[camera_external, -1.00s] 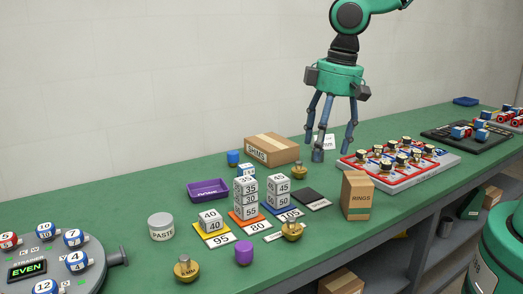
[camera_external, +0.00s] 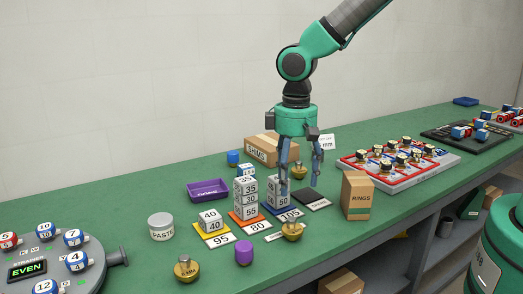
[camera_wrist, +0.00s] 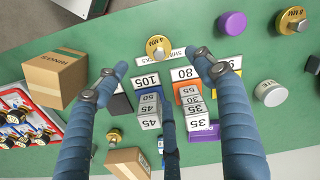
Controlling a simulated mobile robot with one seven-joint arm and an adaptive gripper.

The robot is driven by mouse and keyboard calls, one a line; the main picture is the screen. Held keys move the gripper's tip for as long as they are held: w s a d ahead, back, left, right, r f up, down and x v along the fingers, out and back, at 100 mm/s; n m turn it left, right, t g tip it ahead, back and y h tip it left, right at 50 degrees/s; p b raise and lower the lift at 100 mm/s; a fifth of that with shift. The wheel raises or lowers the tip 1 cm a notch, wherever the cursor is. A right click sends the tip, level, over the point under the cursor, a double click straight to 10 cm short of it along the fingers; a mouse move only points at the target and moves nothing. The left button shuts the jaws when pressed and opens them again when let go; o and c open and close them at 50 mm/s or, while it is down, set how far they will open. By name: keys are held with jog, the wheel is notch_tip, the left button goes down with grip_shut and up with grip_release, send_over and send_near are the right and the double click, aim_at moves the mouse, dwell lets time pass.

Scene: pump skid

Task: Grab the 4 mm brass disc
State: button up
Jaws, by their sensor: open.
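A brass disc with a knob (camera_external: 292,230) stands near the front edge of the green bench, by the 105 card. It also shows in the wrist view (camera_wrist: 158,47), at the top centre, where its label appears to read 4 MM. A second brass disc (camera_external: 186,269), marked 8 MM in the wrist view (camera_wrist: 291,20), is at the front left. A third brass disc (camera_external: 299,171) is behind my gripper, its label unreadable. My three-fingered gripper (camera_external: 298,188) is open and empty, above and behind the first disc, over the 105 card area.
Number-block stacks (camera_external: 246,198) stand on cards just left of my gripper. A RINGS box (camera_external: 357,196) is to the right and a SHIMS box (camera_external: 262,147) behind. A purple cylinder (camera_external: 244,252) stands left of the first disc. A dark plate (camera_external: 312,201) lies beneath my gripper.

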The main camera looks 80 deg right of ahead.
aim_at(292, 219)
jog(key=shift+f, duration=0.1)
jog(key=shift+f+b, duration=0.85)
jog(key=shift+f, duration=3.3)
jog(key=shift+f, duration=0.1)
jog(key=shift+f+b, duration=0.85)
jog(key=shift+f, duration=1.7)
jog(key=c, duration=1.3)
